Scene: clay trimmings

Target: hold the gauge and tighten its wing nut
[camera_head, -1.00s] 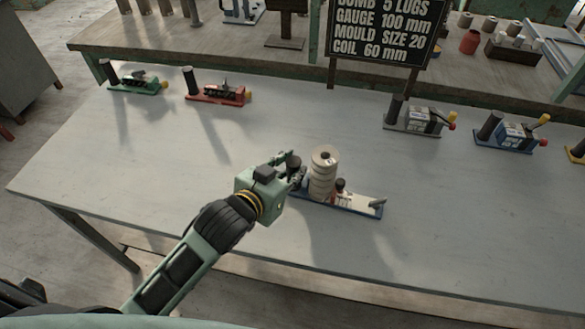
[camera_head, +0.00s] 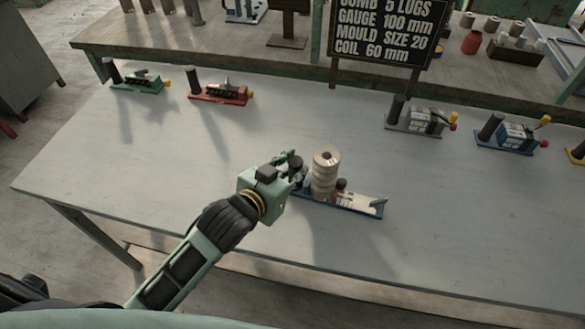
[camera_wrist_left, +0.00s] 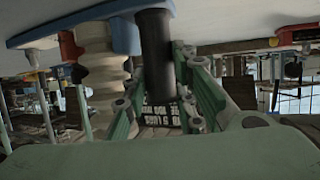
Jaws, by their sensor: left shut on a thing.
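The gauge (camera_head: 352,199) lies on the grey table, a long narrow blue base with a white top. A ribbed cream spool-like stack (camera_head: 325,172) stands on it left of centre, beside a small dark and red part. A small grey raised part (camera_head: 378,204) sits at its right end; I cannot tell if this is the wing nut. My left gripper (camera_head: 294,168) is at the gauge's left end, shut on its black upright post. In the left wrist view the black post (camera_wrist_left: 155,50) stands between the fingers (camera_wrist_left: 163,95). My right gripper is not in view.
Green (camera_head: 138,83) and red (camera_head: 218,93) devices stand at the table's back left. Grey (camera_head: 419,121) and blue (camera_head: 512,135) ones stand at the back right. A black sign (camera_head: 385,30) stands behind. The table around the gauge is clear.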

